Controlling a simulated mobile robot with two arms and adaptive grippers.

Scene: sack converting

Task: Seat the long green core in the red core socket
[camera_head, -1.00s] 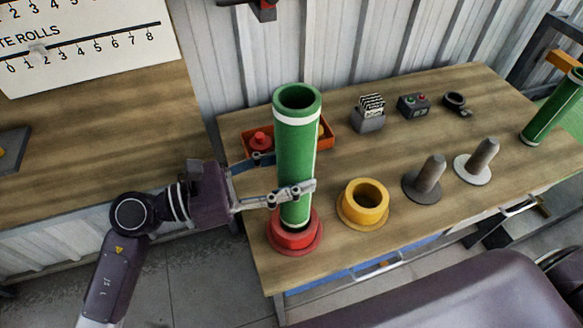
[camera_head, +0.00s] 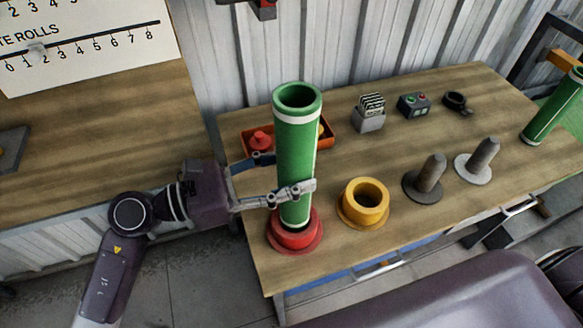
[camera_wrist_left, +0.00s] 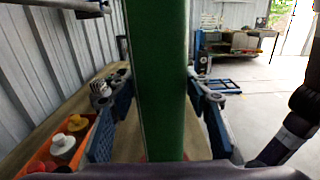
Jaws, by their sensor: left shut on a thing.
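The long green core (camera_head: 296,140) stands upright in the head view, with white bands near its top and bottom. Its lower end is in the red core socket (camera_head: 294,243) at the front left of the table; how deep it sits I cannot tell. My left gripper (camera_head: 287,178) is shut on the core's lower half, its fingers on either side. In the left wrist view the green core (camera_wrist_left: 158,80) fills the middle between the finger pads. My right gripper is not in view.
A yellow socket (camera_head: 364,203) stands to the right of the red one. Two grey pegs (camera_head: 430,174) (camera_head: 482,158) stand further right. An orange tray (camera_head: 326,143) is behind the core. A card holder (camera_head: 369,115) and a button box (camera_head: 414,105) are at the back. Another green core (camera_head: 553,108) leans at the far right.

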